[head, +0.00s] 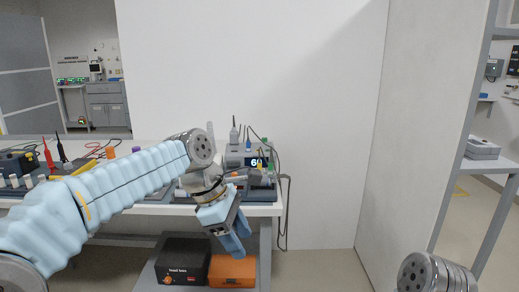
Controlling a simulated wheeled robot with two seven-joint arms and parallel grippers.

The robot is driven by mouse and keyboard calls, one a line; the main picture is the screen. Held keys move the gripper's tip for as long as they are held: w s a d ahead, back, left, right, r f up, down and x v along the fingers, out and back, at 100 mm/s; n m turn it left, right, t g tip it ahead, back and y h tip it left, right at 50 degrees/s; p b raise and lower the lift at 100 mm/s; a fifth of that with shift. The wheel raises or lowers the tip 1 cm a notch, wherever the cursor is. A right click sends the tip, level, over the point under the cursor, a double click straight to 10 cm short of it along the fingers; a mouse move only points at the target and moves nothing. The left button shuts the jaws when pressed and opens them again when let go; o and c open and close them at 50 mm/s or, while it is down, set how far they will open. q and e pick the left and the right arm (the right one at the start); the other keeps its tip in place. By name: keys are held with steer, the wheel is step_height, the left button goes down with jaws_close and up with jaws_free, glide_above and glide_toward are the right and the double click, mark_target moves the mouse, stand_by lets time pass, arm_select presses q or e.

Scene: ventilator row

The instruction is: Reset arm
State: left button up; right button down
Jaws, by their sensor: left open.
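My left arm comes in from the left in a light blue padded sleeve and reaches over the front of the workbench (150,210). My left gripper (234,244) points down and to the right, in front of the bench's front edge. Its blue fingers are open and I see nothing between them. Part of my right arm shows at the bottom right, but its gripper is out of view.
A grey device with a lit display (256,162) and cables stands on the bench behind my left wrist. A black box (183,262) and an orange box (232,272) sit on the lower shelf. A grey rack (491,150) stands at right. The floor (315,272) right of the bench is clear.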

arm_select(q)
steer(key=a+f+m+y, duration=0.1)
steer(key=a+f+m, duration=0.15)
steer(key=f, duration=1.45)
steer(key=a+f+m, duration=0.2)
steer(key=f+m, duration=0.2)
steer(key=f, duration=1.2)
steer(key=s+a+f+m, duration=0.1)
steer(key=s+f+m, duration=0.6)
steer(key=s+f, duration=0.9)
steer(key=shift+s+a+f+m+h, duration=0.2)
steer(key=shift+s+a+m+h, duration=0.15)
steer(key=shift+s, duration=0.3)
